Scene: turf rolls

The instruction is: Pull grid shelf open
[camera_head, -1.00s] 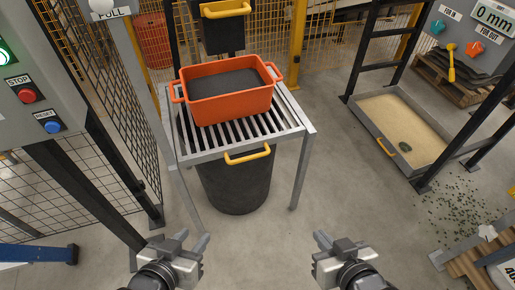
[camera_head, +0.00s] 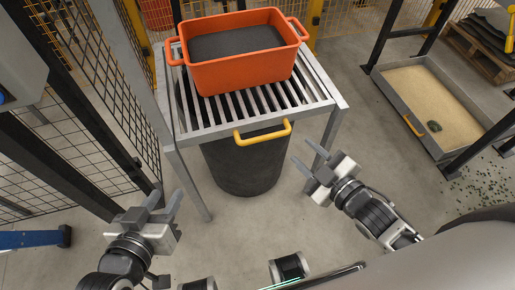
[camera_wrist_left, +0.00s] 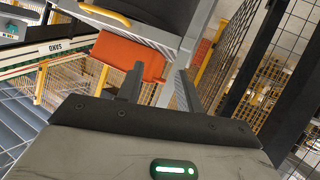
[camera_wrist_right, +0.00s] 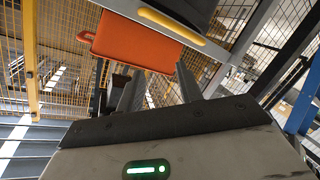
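The grid shelf (camera_head: 222,118) is a metal grate of parallel bars in a grey frame. A yellow handle (camera_head: 263,133) is fixed to its front edge. An orange bin (camera_head: 240,71) with dark contents stands on the grate; its orange side also shows in the right wrist view (camera_wrist_right: 130,44). My left gripper (camera_head: 164,203) is low, left of the shelf's front, with its fingers apart and empty. My right gripper (camera_head: 306,174) is to the right of and nearer than the handle, fingers apart and empty, not touching it.
A dark round drum (camera_head: 243,165) stands under the grate. Shelf legs (camera_head: 186,180) stand at the front. A mesh fence (camera_head: 70,110) is on the left. A sand tray (camera_head: 425,100) lies at the right. The floor between is clear.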

